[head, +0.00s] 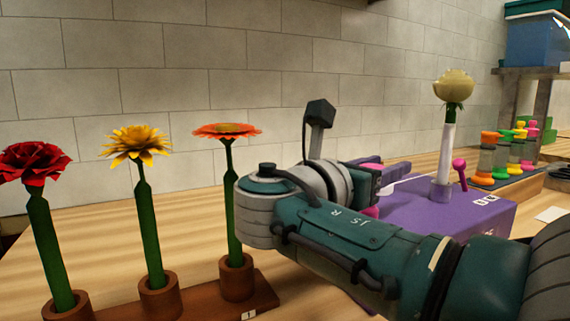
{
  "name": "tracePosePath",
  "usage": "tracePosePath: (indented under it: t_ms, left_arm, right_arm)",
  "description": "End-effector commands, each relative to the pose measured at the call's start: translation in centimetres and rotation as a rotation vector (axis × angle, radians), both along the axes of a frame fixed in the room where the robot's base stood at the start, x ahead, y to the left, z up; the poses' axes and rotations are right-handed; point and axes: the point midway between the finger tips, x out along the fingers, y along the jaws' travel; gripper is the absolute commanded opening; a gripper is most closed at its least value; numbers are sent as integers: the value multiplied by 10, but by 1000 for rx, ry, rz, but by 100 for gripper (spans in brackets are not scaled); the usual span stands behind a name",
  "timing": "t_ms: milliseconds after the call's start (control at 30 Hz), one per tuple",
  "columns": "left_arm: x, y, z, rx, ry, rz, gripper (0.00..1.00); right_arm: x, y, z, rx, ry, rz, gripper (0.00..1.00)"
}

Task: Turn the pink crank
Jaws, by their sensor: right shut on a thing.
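A purple box (405,208) stands on the table right of centre. A cream flower (453,87) rises upright from a white tube (444,150) on its top. A pink part (371,211), apparently of the pink crank, shows beside my right gripper (377,190); the crank's full shape is hidden. My right arm comes in from the right and its wrist covers the front of the box. The right gripper is shut on the pink part, though its fingertips are mostly hidden. Another pink knobbed piece (460,172) stands right of the tube. My left gripper is out of view.
Red (37,163), yellow (137,144) and orange (228,131) flowers stand in a brown wooden holder (255,298) at the left. A blue bin (535,42) sits on a shelf. A tiled wall closes the back.

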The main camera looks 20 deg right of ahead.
Motion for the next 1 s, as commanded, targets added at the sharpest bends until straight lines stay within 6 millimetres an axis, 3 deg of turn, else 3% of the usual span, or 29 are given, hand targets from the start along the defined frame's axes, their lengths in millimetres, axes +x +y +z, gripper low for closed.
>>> tracePosePath:
  t_ms: [67,100,333,733,1000]
  left_arm:
    - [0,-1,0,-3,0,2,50]
    - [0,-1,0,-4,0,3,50]
    - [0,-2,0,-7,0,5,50]
    - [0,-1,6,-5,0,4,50]
    - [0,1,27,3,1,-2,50]
  right_arm:
    - [0,0,0,0,0,0,0]
    - [0,0,0,0,0,0,49]
    - [0,0,0,0,0,0,75]
    - [0,0,1,1,1,34,76]
    - [6,2,3,-3,2,268,76]
